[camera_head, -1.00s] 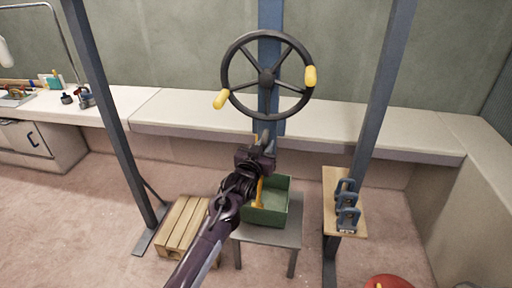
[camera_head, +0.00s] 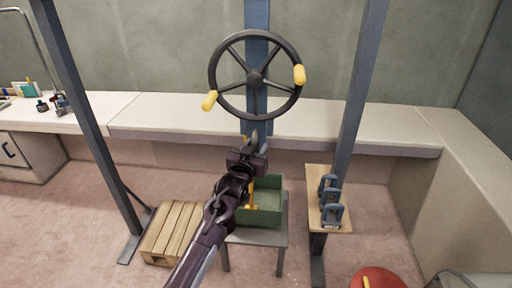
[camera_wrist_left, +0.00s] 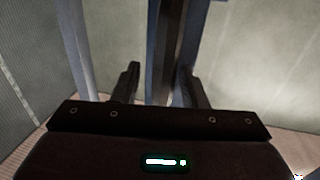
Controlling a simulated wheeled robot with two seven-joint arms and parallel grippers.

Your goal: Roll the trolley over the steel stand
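A grey steel stand (camera_head: 257,238) stands on the floor in the middle, with a green open box (camera_head: 262,215) on top. A yellow upright piece shows at the box, partly behind my arm. A black handwheel (camera_head: 254,79) with two yellow knobs hangs in front of a blue vertical post (camera_head: 257,17), above the stand. I cannot make out a trolley; the top of the frame is cut off. My left gripper (camera_head: 252,142) is below the wheel, in front of the post. In the left wrist view its fingers (camera_wrist_left: 158,88) are apart with nothing held. My right gripper is not in view.
Two blue-grey uprights (camera_head: 83,125) (camera_head: 352,110) flank the wheel. A wooden pallet (camera_head: 174,230) lies left of the stand. A wooden board (camera_head: 315,185) with several blue shackles is on the right, a red round object (camera_head: 378,279) near it. A white bench (camera_head: 180,116) runs behind.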

